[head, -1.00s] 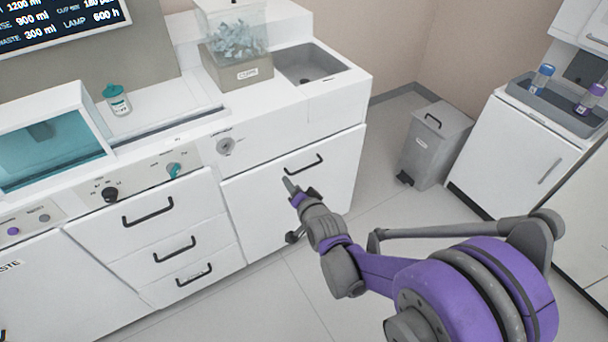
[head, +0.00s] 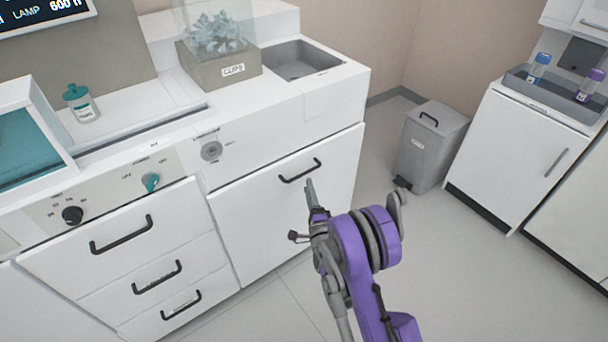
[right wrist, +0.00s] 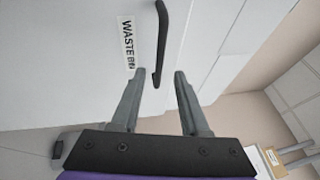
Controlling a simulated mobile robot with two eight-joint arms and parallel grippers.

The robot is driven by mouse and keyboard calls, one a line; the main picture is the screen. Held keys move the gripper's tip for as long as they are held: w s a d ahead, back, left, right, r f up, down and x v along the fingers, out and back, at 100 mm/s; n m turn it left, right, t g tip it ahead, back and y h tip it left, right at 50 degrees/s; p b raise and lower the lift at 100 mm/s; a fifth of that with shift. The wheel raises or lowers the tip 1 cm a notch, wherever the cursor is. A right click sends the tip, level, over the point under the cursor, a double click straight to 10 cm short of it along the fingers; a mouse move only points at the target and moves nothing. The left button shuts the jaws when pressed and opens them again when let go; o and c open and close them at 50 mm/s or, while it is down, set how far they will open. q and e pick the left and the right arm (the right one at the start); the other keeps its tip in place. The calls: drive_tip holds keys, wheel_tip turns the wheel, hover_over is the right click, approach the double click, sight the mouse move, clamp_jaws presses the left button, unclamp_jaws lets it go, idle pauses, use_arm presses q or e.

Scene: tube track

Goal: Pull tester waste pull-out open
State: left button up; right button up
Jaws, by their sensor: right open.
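The waste pull-out (head: 255,225) is a white front panel under the sink, flush with the counter unit. Its dark bar handle (head: 300,171) is near the top edge. In the right wrist view the handle (right wrist: 162,35) runs beside a WASTE BIN label (right wrist: 128,44), and its near end shows between my fingertips. My right gripper (head: 310,184) is open and empty, just below the handle in the head view. I cannot tell whether a finger touches the handle. It also shows in the right wrist view (right wrist: 159,74). My left gripper is not in view.
Drawers with black handles (head: 122,235) are left of the pull-out. The floor before the pull-out is clear apart from my arm.

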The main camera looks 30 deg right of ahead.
sight(304, 174)
drive_tip(key=x, duration=0.6)
drive_tip(key=shift+w+d+b, duration=0.1)
drive_tip(key=shift+w+b, duration=0.2)
drive_tip(key=shift+w, duration=0.05)
clamp_jaws()
drive_tip(key=shift+r, duration=0.1)
idle(1.0)
